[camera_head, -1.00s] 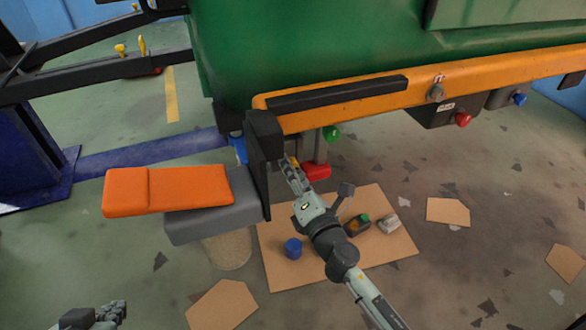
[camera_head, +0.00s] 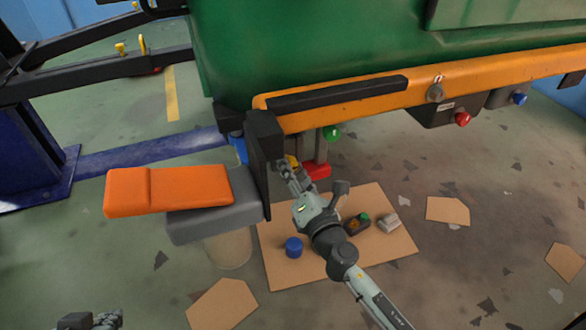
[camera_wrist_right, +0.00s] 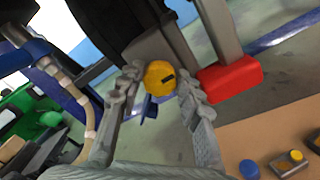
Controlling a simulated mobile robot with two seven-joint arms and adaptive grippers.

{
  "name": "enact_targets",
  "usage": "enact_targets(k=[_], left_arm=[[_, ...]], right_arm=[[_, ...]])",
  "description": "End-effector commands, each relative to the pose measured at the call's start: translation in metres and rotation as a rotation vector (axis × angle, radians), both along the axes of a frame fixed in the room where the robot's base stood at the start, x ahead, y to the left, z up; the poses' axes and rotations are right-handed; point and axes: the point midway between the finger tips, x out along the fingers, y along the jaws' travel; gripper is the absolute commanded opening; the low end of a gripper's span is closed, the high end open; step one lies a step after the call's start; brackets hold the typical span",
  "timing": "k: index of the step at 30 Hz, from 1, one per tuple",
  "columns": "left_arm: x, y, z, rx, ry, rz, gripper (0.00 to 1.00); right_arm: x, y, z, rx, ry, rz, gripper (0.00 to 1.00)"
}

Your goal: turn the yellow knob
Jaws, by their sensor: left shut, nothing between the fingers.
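The yellow knob (camera_head: 293,161) is on the machine's underside, next to a black upright bracket. My right gripper (camera_head: 287,171) is at the knob. Its fingers (camera_wrist_right: 160,88) are spread, one on each side of the knob; I cannot tell whether they touch it. My left gripper (camera_head: 112,319) is shut and empty at the lower left edge, far from the knob.
A red handle (camera_head: 317,170) sits just right of the knob, with a green knob (camera_head: 332,133) above it. An orange and grey step (camera_head: 190,190) juts out left. A cardboard sheet (camera_head: 285,275) with a blue cap (camera_head: 293,247) lies below.

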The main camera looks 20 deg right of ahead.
Motion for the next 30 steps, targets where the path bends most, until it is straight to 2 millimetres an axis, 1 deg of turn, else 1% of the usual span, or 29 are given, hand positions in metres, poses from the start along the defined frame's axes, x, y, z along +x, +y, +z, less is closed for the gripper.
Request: enact_targets(k=[1,3,16,20,23,26,30], left_arm=[[0.0001,-0.0003,0.0001,-0.002,-0.001,0.001,0.0],[0.0001,-0.0006,0.0001,-0.003,-0.001,0.002,0.0],[0.0007,-0.0003,0.0008,0.001,-0.003,-0.002,0.0],[0.0003,-0.0003,-0.001,0.0,-0.002,-0.002,0.0],[0.0001,-0.0004,-0.004,0.0,-0.002,-0.002,0.0],[-0.0001,-0.0004,-0.007,0.0,-0.001,-0.002,0.0],[-0.0002,-0.0004,-0.0081,0.0,-0.001,-0.002,0.0]], right_arm=[[0.0,0.0,0.0,0.0,0.0,0.0,0.44],[0.0,0.0,0.0,0.001,0.0,0.0,0.53],[-0.0001,-0.0001,-0.0003,0.001,0.001,-0.001,0.53],[-0.0002,-0.0002,-0.0011,0.042,0.003,-0.001,0.53],[-0.0003,0.0002,-0.0022,0.16,0.006,-0.001,0.53],[-0.0002,-0.0001,-0.0025,0.363,0.012,-0.001,0.53],[-0.0001,-0.0004,-0.0016,0.694,0.023,-0.002,0.53]])
